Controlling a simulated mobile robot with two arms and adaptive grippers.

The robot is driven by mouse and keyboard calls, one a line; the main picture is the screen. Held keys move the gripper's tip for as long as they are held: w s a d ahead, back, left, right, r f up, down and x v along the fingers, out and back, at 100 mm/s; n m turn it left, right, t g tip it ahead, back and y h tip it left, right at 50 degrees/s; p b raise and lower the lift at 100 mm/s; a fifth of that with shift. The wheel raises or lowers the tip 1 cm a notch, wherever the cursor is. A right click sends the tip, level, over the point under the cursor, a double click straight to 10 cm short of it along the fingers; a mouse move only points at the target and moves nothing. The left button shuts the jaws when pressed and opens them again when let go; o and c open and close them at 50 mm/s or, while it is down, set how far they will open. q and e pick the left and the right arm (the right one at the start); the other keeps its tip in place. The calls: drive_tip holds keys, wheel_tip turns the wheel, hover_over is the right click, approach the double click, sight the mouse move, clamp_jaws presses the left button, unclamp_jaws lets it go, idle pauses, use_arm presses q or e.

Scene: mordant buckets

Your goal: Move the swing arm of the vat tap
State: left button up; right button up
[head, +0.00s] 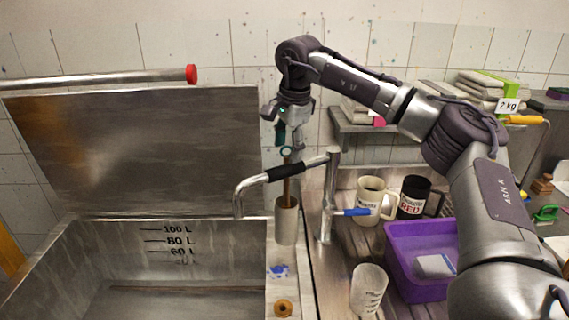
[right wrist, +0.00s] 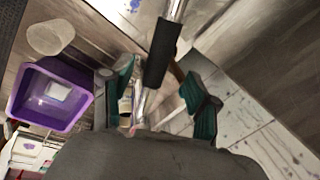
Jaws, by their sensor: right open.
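The vat tap (head: 328,205) is a metal post on the ledge at the vat's right side, with a blue lever (head: 355,212). Its swing arm (head: 247,188) reaches left and bends down over the vat's right part. A black sleeve (head: 284,173) covers part of the arm. My right gripper (head: 287,150) points down just above the sleeve, open. In the right wrist view the sleeve (right wrist: 160,52) shows between the two spread teal fingers; I cannot tell whether they touch it. My left gripper is not in view.
The open steel vat (head: 180,250) has litre marks. A holder (head: 287,222) with a brown stick stands under the swing arm. On the right are two mugs (head: 370,203), a clear beaker (head: 368,290) and a purple bin (head: 400,270). A red-ended metal bar (head: 120,78) is at upper left.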

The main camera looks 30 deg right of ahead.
sight(285, 166)
drive_tip(key=f, duration=0.3)
drive_tip(key=w+f+p, duration=0.1)
drive_tip(key=f, duration=0.2)
drive_tip(key=shift+w+f, duration=0.15)
drive_tip(key=shift+f, duration=0.05)
clamp_jaws()
